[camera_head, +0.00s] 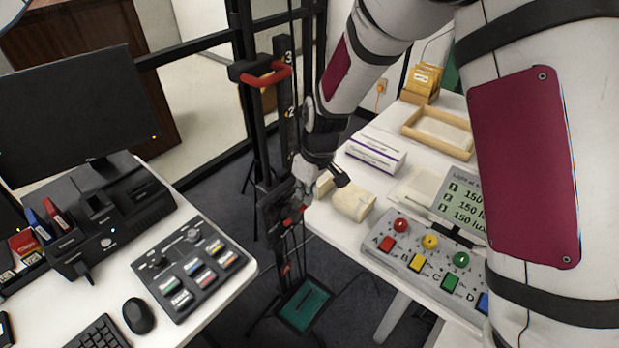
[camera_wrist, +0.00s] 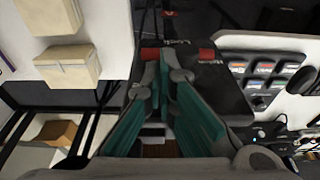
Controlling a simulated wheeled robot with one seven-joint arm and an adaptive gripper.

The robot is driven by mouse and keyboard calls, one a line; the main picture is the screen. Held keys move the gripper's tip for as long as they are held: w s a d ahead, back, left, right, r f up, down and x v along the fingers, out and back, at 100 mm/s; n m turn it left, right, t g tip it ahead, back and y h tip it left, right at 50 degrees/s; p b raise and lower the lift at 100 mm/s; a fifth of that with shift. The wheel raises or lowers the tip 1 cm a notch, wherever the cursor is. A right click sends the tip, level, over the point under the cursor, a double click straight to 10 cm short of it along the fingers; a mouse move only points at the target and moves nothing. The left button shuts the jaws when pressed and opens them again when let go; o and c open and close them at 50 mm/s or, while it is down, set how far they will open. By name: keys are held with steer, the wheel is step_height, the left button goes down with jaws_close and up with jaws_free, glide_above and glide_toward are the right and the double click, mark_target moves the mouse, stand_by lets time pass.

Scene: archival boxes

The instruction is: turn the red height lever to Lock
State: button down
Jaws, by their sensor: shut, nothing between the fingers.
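The red height lever (camera_wrist: 206,54) shows in the wrist view as red pieces on both sides of my fingertips, on a black housing (camera_wrist: 222,95) with small white lettering. The lettering is too small to read surely. My gripper (camera_wrist: 164,58) has its teal fingers together at the tips, with nothing between them, in front of the lever; its middle is hidden, and I cannot tell whether they touch. In the head view my gripper (camera_head: 299,200) is beside the dark column (camera_head: 287,110), just above small red parts of the lever (camera_head: 288,222).
A red handle (camera_head: 265,75) sits higher on the stand. A left desk holds a monitor (camera_head: 75,105) and a button panel (camera_head: 190,265). A right table holds boxes (camera_head: 376,153), a beige block (camera_head: 354,201) and a coloured-button console (camera_head: 425,265). A green pad (camera_head: 305,306) lies below.

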mark_target(303, 207)
steer(key=shift+w+a+f, duration=0.1)
steer(key=shift+a+f, duration=0.05)
steer(key=shift+f, duration=0.6)
steer(key=shift+w+a+f, duration=0.1)
steer(key=shift+a+f, duration=0.05)
steer(key=shift+f, duration=0.6)
